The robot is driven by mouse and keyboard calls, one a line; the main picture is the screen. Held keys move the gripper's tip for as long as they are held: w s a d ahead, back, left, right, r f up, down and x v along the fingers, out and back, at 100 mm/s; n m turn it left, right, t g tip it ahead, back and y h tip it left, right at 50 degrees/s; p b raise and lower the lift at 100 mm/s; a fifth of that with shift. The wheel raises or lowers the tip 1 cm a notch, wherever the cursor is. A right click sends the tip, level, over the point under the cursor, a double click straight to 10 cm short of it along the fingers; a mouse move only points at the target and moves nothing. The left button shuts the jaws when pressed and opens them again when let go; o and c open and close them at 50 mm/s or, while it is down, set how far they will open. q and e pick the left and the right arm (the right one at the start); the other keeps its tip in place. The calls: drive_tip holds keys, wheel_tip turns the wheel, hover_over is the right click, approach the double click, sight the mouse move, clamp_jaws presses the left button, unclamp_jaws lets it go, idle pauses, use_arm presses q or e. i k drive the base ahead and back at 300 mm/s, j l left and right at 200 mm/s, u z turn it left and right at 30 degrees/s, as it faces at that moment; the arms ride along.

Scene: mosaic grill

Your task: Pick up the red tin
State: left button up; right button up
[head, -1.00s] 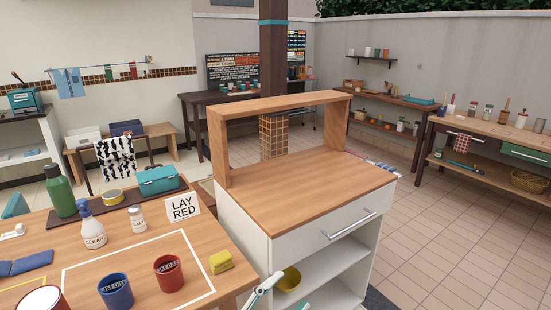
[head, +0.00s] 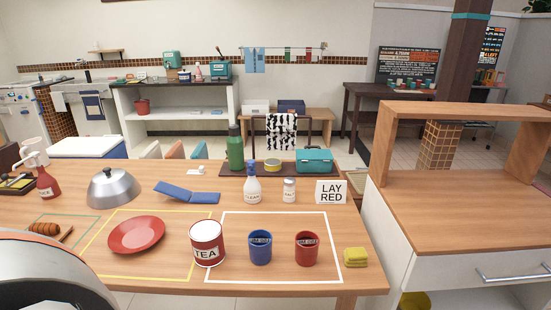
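A red tin (head: 208,244) with a white label reading TEA stands upright near the front edge of the wooden table (head: 345,268). It stands at the left line of a white-outlined rectangle. A blue cup (head: 260,248) and a red cup (head: 307,249) stand to its right inside that rectangle. A red plate (head: 136,235) lies to its left in a yellow outline. Neither of my grippers shows in the head view. A white and dark rounded part, probably of my own arm, fills the bottom left corner.
Behind the tin are a blue folded item (head: 187,192), a steel dome (head: 113,187), a spray bottle (head: 252,183), a salt shaker (head: 289,191) and a LAY RED sign (head: 331,192). A yellow sponge (head: 355,257) lies at right. A wooden-topped cabinet (head: 450,210) stands beside the table.

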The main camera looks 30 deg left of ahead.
sight(205, 235)
drive_tip(key=u, duration=1.6)
drive_tip(key=k+l+z, duration=0.2)
drive_tip(key=l, duration=0.65)
drive_tip(key=i, duration=0.1)
